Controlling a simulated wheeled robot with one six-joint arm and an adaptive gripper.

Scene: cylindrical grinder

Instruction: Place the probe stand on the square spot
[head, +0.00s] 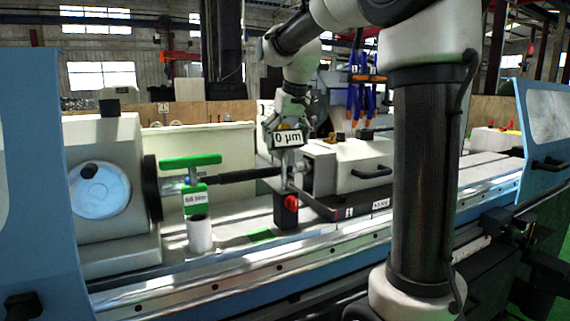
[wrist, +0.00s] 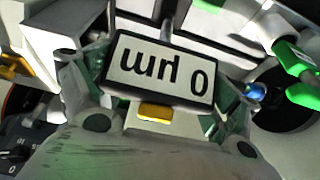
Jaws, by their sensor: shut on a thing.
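The probe stand (head: 287,211) has a dark base with a red knob, a post, and a display reading "0 µm" at its top. My gripper (head: 289,122) is shut on the stand's upper part. The display (wrist: 158,70) shows upside down in the wrist view, between the fingers of my gripper (wrist: 155,95). A green spot (head: 260,234) lies on the machine bed, to the left of and nearer than the stand's base. The base is upright; I cannot tell whether it touches the bed.
A green T-handled tool (head: 191,160) labelled "68 Nm" stands in a white cylinder (head: 200,236) left of the spot. A dark horizontal shaft (head: 235,176) runs behind the tool toward the tailstock (head: 350,165). The rail (head: 290,264) borders the bed in front.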

